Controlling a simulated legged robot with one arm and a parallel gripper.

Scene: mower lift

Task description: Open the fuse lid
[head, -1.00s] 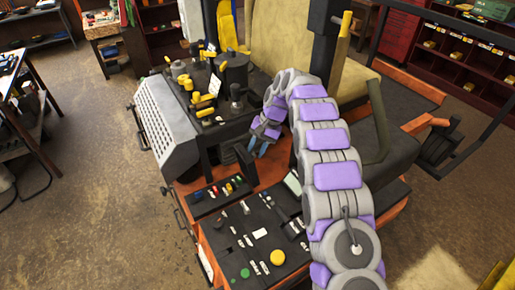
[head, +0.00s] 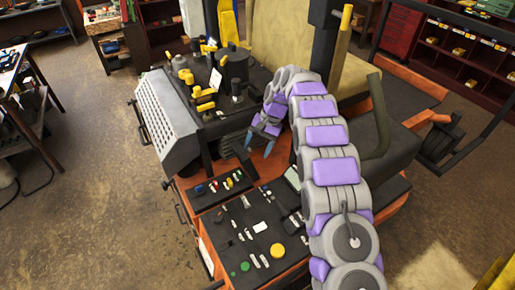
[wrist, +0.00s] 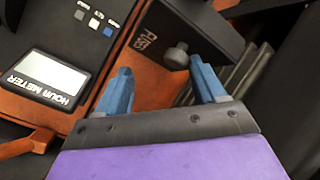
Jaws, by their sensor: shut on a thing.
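In the head view, my gripper (head: 260,143) is low over the orange deck behind the control panel. The lid is too small to make out there.
The hour meter (wrist: 50,75) is left of the fingers. A black control panel (head: 250,225) with switches and a yellow button lies in front. Levers with yellow knobs (head: 205,90) stand behind left, and a seat (head: 275,45) behind. Dark ribbed parts (wrist: 245,75) are close right.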

